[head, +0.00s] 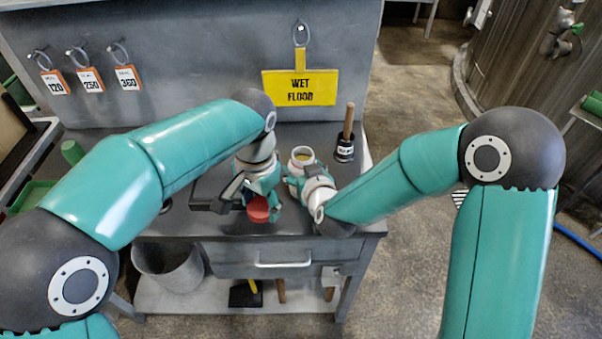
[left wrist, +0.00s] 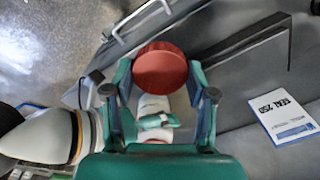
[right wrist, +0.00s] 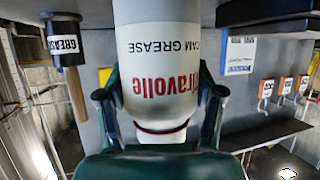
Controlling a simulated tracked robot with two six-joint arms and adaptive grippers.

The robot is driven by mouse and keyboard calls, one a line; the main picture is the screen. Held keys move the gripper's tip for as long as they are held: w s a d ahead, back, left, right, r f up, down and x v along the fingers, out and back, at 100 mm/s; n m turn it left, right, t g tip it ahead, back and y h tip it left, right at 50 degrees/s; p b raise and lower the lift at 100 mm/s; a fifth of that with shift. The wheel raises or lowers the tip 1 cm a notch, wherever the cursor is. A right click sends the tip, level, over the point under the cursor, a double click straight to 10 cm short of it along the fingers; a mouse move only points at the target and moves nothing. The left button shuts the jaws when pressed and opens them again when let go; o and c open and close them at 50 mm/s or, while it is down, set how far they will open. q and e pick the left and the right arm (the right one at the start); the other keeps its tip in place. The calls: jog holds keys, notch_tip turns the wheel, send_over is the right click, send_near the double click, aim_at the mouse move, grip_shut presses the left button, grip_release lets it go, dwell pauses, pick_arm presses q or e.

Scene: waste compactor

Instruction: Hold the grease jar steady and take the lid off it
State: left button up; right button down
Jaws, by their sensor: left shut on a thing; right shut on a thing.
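The white grease jar (head: 301,156) is open at the top in the head view, with yellowish grease inside. My right gripper (head: 293,182) is shut around its side. In the right wrist view the jar (right wrist: 160,70) fills the space between the fingers, its red "Travolle" and black "CAM GREASE" print showing upside down. The red lid (head: 258,209) is off the jar, to its left and nearer me. My left gripper (head: 264,190) is shut on the lid. The left wrist view shows the lid (left wrist: 160,70) between both fingers, apart from the jar.
A black pot labelled GREASE (head: 344,148) with a wooden handle stands behind and right of the jar. A white and blue SEAL 250 box (left wrist: 286,119) lies on the bench. A yellow wet-floor sign (head: 300,88) hangs behind. The bench's front edge (head: 290,237) is close below the lid.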

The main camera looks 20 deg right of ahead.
jog(key=shift+f, duration=0.5)
jog(key=shift+c, duration=1.2)
grip_release()
jog(key=shift+f, duration=0.1)
jog(key=shift+o, duration=0.4)
